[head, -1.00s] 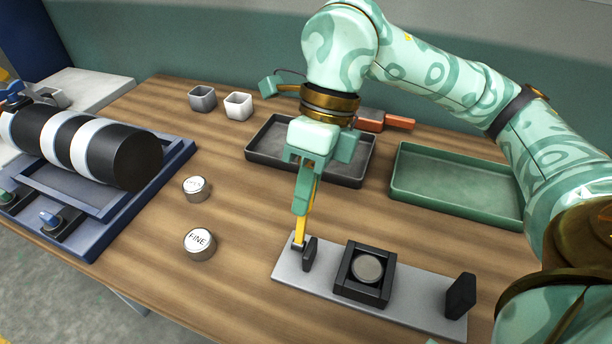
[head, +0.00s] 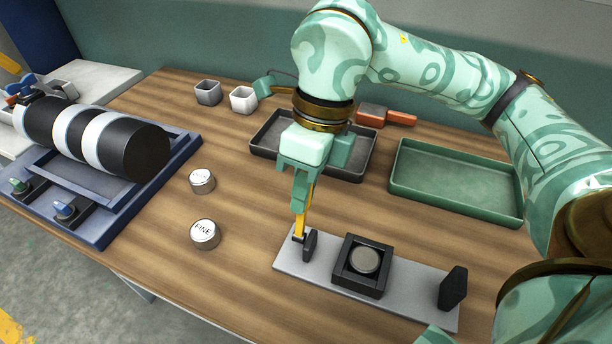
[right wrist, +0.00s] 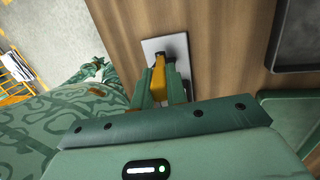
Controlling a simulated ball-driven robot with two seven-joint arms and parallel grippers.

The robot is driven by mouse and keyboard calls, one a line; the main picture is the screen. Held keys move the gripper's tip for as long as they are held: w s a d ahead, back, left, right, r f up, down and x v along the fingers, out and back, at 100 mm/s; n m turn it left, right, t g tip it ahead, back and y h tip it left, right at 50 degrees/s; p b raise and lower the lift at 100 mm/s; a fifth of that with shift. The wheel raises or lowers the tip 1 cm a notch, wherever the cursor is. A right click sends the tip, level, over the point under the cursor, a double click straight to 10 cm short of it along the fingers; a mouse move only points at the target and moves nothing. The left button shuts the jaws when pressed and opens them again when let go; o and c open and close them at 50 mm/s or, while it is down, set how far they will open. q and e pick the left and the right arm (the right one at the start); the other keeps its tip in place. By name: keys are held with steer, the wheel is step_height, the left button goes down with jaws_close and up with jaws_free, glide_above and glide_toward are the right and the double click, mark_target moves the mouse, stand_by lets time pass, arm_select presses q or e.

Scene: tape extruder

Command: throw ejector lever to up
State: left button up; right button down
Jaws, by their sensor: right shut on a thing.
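The ejector lever (head: 302,226) is a yellow-orange bar at the left end of a grey base plate (head: 410,295). It stands roughly upright from a small dark pivot, with its top tipped slightly to the right in the head view. My right gripper (head: 300,205) comes down from above and is shut on the lever's upper part, which the fingers partly hide. In the right wrist view the lever (right wrist: 159,82) runs between the two green fingers towards the plate (right wrist: 176,47). My left gripper is not in view.
The plate also carries a black square holder (head: 348,281) with a round metal disc and a black upright block (head: 453,288). A dark tray (head: 262,150) and a green tray (head: 450,205) lie behind. Two round metal pieces, one marked FINE (head: 205,234), stand left on clear wood.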

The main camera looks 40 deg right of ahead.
arm_select(q)
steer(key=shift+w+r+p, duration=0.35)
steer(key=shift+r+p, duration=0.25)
steer(key=shift+p, duration=0.05)
arm_select(e)
steer(key=shift+s+a+r+t+h, duration=0.1)
steer(key=shift+s+a+t+h, duration=0.3)
steer(key=shift+h, duration=0.2)
steer(key=shift+a, duration=0.15)
